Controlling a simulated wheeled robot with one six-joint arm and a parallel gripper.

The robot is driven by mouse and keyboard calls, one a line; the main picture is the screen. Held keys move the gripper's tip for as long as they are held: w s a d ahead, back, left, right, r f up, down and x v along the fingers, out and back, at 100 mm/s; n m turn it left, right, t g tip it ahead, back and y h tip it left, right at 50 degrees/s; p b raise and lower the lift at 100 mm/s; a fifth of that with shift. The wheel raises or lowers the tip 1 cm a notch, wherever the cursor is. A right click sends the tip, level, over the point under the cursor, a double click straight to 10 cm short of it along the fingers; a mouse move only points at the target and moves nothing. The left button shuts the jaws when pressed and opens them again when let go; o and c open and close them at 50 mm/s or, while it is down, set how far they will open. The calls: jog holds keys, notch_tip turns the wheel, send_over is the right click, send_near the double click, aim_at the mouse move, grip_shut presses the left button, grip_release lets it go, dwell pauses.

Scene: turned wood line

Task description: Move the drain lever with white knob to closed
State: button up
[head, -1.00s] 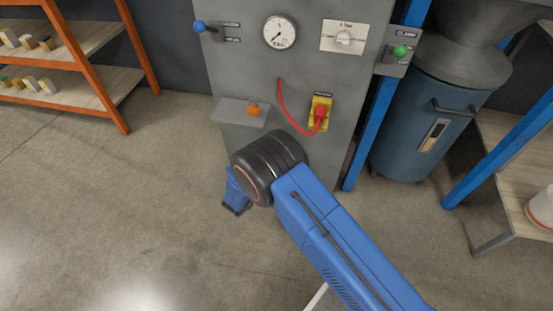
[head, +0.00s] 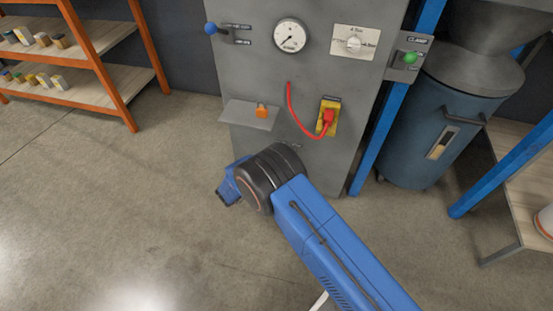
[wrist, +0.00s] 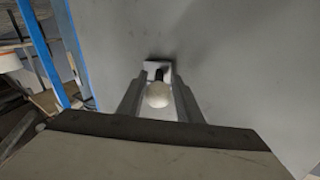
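The white knob (wrist: 158,95) of the drain lever is in the middle of the wrist view, in front of a small pale plate (wrist: 157,68) on the grey panel. A dark stem shows behind the knob. My gripper (wrist: 158,88) has one finger on each side of the knob. I cannot tell whether the fingers touch it or leave a narrow gap. The lever's labels and its open or closed setting do not show. In the head view my arm hides the white knob and the gripper fingers.
A blue drum (head: 415,140) stands right; an orange rack (head: 95,60) stands left.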

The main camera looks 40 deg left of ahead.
jog(key=shift+o, duration=0.7)
jog(key=s, duration=1.7)
jog(key=shift+s+a, duration=0.2)
jog(key=shift+a, duration=0.1)
jog(key=shift+s, duration=0.1)
